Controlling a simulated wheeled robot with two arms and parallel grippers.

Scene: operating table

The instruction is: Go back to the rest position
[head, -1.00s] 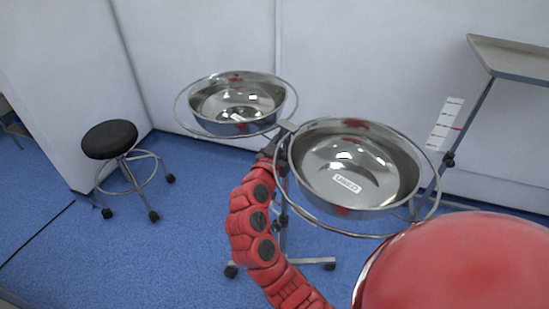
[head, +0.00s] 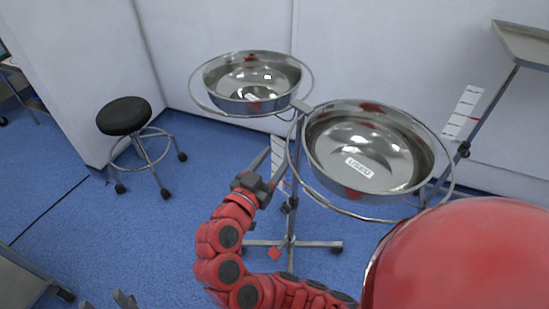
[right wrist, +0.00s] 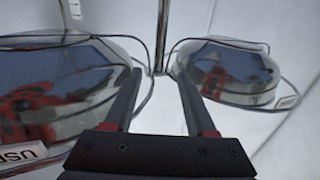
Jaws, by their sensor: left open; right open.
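My right gripper (head: 272,168) is open and empty, in front of the stand's pole and below the gap between two steel basins. In the right wrist view its fingers (right wrist: 159,75) are spread with nothing between them. My left gripper (head: 105,301) shows only as grey tips at the bottom edge of the head view, apart and empty over the floor. The rest of the left arm is out of view.
The basin stand holds a left basin (head: 252,82) and a right basin (head: 350,140) marked USED, both in ring holders. A black stool (head: 124,116) stands at left. A metal tray stand (head: 525,45) is at upper right. Blue floor (head: 120,235) lies open at left.

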